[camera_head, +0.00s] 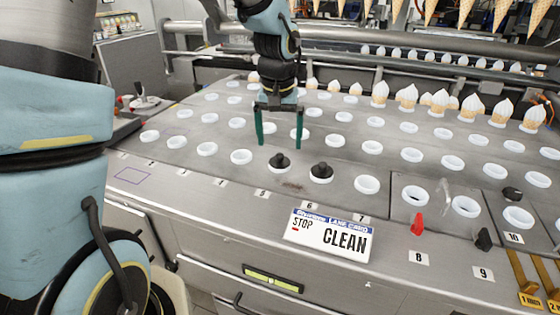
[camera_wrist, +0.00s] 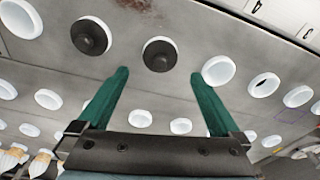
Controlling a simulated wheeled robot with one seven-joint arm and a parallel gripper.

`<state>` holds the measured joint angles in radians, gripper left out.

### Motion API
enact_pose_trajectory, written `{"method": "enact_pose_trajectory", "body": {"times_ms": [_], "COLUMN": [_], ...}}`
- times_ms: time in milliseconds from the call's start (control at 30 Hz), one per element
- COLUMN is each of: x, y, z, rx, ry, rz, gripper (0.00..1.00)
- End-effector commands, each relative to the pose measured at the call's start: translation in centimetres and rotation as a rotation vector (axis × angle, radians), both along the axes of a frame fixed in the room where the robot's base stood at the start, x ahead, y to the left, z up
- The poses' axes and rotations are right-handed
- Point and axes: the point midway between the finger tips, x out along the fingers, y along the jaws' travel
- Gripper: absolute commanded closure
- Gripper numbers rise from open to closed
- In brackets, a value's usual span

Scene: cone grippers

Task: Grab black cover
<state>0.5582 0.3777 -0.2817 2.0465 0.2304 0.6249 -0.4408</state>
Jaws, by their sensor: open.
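A black cover (camera_head: 279,160) with a small knob sits in a white ring in the metal deck, near its front edge. A second black cover (camera_head: 321,171) sits in the neighbouring ring to its right. My gripper (camera_head: 280,142) is open and empty, its two green fingers pointing down above and slightly behind the left cover. In the wrist view, that cover (camera_wrist: 160,54) lies just beyond the gap between the fingertips (camera_wrist: 160,73); the other cover (camera_wrist: 90,36) is further left. The fingers appear apart from both covers.
Rows of empty white rings (camera_head: 241,157) fill the deck. Wafer cones with white cream (camera_head: 408,97) stand along the back. A "STOP CLEAN" sign (camera_head: 330,235) lies at the front edge. A red clip (camera_head: 417,223) and another dark piece (camera_head: 512,193) are at the right.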

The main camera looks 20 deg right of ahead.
Motion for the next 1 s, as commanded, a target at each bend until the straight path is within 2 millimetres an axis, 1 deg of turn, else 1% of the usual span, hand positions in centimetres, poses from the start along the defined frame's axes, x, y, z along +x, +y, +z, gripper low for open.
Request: {"method": "enact_pose_trajectory", "body": {"times_ms": [167, 200, 300, 400, 600, 1000], "x": [-0.4, -0.2, 0.0, 0.0, 0.0, 0.0], "y": [0.0, 0.0, -0.1, -0.1, -0.1, -0.1], "z": [-2.5, -3.1, -4.1, -4.5, -4.6, -4.5], "rx": [0.004, 0.003, 0.002, 0.002, 0.001, 0.001], "ry": [0.007, 0.004, 0.003, 0.001, 0.001, 0.001], "rz": [-0.002, -0.001, 0.0, -0.001, 0.0, 0.0], "gripper": [0.0, 0.0, 0.0, 0.0, 0.0, 0.45]}}
